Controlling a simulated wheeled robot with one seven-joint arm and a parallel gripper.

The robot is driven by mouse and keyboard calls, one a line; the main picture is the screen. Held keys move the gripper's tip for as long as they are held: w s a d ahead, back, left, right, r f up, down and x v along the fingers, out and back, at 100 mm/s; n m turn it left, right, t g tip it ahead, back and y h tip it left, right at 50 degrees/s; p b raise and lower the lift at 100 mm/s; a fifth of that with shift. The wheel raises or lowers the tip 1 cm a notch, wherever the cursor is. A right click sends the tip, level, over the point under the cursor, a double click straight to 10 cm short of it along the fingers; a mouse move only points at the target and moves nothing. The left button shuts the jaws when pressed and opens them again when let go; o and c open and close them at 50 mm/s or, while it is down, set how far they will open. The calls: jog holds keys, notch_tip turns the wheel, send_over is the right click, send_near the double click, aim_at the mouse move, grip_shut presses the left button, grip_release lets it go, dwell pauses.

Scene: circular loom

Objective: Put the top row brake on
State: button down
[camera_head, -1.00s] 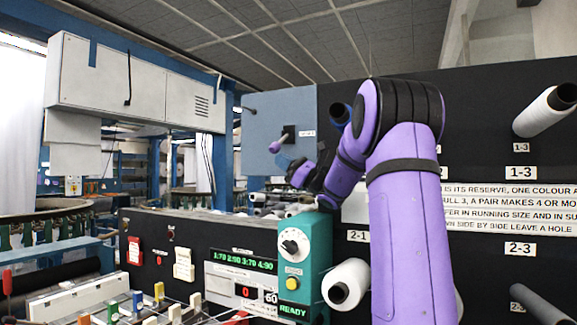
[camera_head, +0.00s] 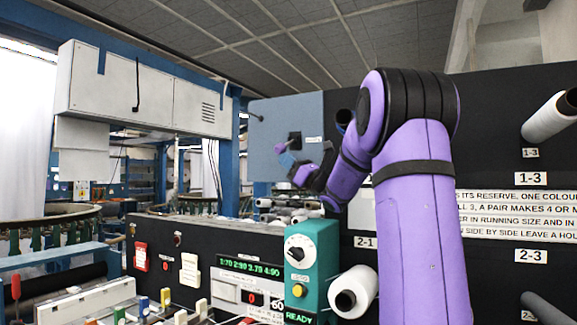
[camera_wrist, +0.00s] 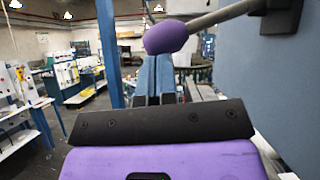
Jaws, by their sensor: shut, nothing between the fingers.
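The row brake is a lever with a purple knob (camera_head: 280,148) on a grey rod, fixed to a black mount (camera_head: 295,140) on the blue-grey panel. In the head view the knob hangs left of the mount and slightly below it. In the wrist view the knob (camera_wrist: 166,37) is large and close, its rod running up right to the mount. My gripper (camera_head: 287,160) is just below the knob, its blue fingers (camera_wrist: 155,60) shut with nothing between them. The tips meet the knob's lower edge in the wrist view; I cannot tell whether they touch.
The panel (camera_head: 270,115) stands close to my gripper's right in the wrist view. A small white label (camera_head: 314,140) sits right of the mount, too small to read. A teal control box (camera_head: 312,262) and a yarn cone (camera_head: 352,290) are below. Open room lies left of the fingers.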

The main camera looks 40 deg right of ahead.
aim_at(279, 147)
jog(key=r+m+h, duration=0.1)
jog(key=a+m+h, duration=0.1)
jog(key=m, duration=0.1)
jog(key=r+m+t+h, duration=0.1)
jog(key=shift+s+a+r+m, duration=0.2)
jog(key=shift+a+r+m, duration=0.1)
jog(key=shift+r, duration=0.05)
jog(key=shift+s+a+r, duration=0.1)
jog(key=shift+a+r, duration=0.1)
jog(key=shift+r, duration=0.9)
jog(key=shift+a+r, duration=0.15)
jog(key=shift+r, duration=0.95)
jog(key=shift+f, duration=0.1)
